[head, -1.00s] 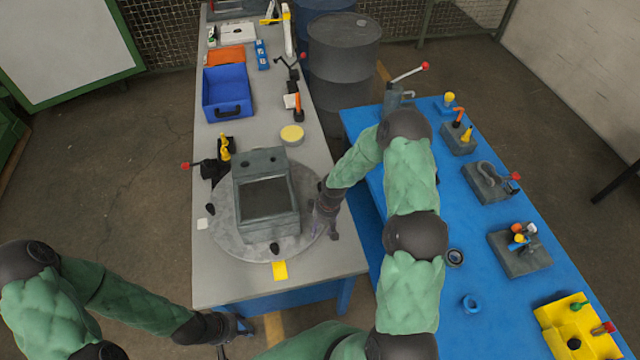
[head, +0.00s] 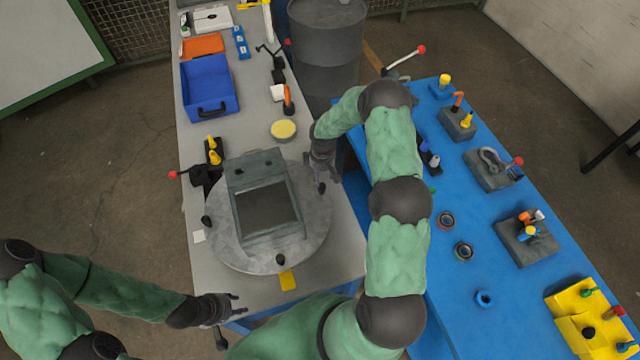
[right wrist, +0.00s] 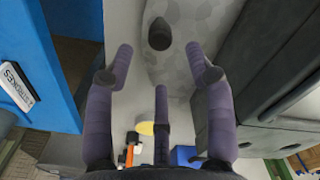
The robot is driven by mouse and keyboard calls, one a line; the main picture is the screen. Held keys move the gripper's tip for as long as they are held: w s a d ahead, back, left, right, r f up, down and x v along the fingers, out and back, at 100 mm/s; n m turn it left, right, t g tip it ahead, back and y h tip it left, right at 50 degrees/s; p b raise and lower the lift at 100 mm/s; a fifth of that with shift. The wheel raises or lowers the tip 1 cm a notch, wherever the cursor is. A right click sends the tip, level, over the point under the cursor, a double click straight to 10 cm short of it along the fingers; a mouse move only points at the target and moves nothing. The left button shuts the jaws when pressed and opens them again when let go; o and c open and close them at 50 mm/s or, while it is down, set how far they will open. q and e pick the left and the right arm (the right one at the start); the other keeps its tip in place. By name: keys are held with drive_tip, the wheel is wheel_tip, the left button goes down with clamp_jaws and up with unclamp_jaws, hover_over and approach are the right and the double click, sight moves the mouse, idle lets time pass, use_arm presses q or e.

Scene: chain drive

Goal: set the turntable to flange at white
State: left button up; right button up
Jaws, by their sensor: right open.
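The turntable (head: 312,235) is a round grey disc on the grey table. A dark grey box-like housing (head: 247,183) with a recessed face sits on it, turned slightly. Black knobs stand at the disc's rim, one at the left (head: 206,220) and one at the front (head: 280,259). The front knob is beside a yellow mark (head: 288,281); a white mark (head: 199,237) lies on the table at the left. My right gripper (head: 328,178) is open at the disc's right rim. In the right wrist view a black knob (right wrist: 159,35) shows beyond its spread fingers (right wrist: 158,70). My left gripper (head: 236,307) is open and empty before the table.
A black clamp with a red-tipped lever (head: 190,174) stands left of the disc. A yellow-topped disc (head: 283,130) and a blue bin (head: 208,90) lie behind it. The blue table (head: 420,260) at the right holds several fixtures. A dark barrel (head: 326,50) stands behind.

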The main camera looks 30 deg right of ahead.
sight(322, 185)
wheel_tip(322, 185, down, 8)
drive_tip(key=shift+f+p, duration=0.15)
drive_tip(key=shift+p, duration=0.35)
clamp_jaws()
